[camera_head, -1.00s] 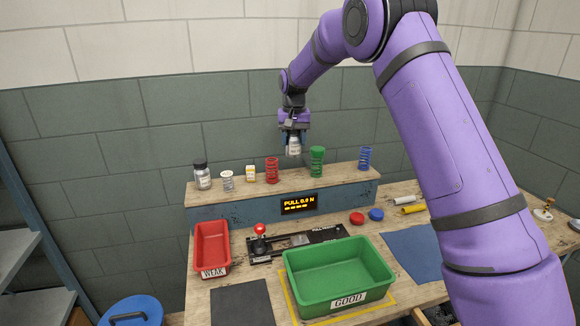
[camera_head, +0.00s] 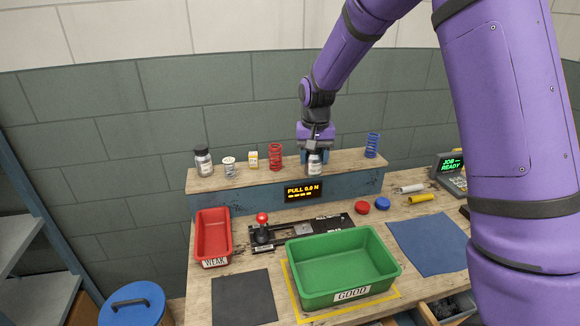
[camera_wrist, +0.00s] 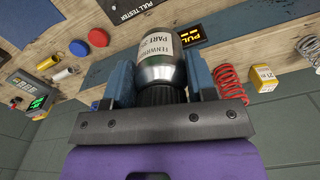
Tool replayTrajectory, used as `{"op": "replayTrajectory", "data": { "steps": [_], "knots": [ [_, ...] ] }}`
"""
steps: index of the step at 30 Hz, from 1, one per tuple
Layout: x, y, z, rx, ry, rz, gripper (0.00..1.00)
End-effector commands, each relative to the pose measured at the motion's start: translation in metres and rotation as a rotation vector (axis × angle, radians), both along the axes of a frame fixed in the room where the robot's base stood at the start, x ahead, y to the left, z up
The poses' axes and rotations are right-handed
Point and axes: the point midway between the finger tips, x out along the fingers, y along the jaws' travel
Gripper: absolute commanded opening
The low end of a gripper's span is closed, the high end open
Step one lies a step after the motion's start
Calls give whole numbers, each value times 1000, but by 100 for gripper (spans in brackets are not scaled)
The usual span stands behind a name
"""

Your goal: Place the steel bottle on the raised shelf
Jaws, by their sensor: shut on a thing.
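My gripper (camera_head: 316,153) is shut on the steel bottle (camera_head: 315,165), a small grey bottle with a pale printed label and a dark cap. The bottle hangs upright, cap up, over or at the front part of the raised shelf (camera_head: 350,170). I cannot tell whether its base touches the wood. In the wrist view the bottle (camera_wrist: 160,55) sits between the two blue fingers, its base end pointing away from the gripper. The shelf has a wooden top and a blue front.
On the shelf stand a dark-capped bottle (camera_head: 203,162), a silver spring (camera_head: 229,167), a yellow-white box (camera_head: 253,160), a red spring (camera_head: 275,156) and a blue spring (camera_head: 371,145). Below are a red bin (camera_head: 213,238), a green bin (camera_head: 342,268) and a lever device (camera_head: 263,240).

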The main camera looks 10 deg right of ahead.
Motion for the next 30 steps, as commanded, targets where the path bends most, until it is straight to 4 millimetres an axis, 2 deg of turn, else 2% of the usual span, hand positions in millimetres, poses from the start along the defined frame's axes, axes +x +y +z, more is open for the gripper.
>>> {"op": "replayTrajectory", "data": {
  "steps": [4,7,24,30],
  "knots": [
    [-12,0,-3,0,-1,0,20],
    [-6,0,-5,0,-2,-1,20],
    [118,-1,-17,0,-2,-1,20],
    [137,-1,-18,0,-1,-1,20]
  ]
}}
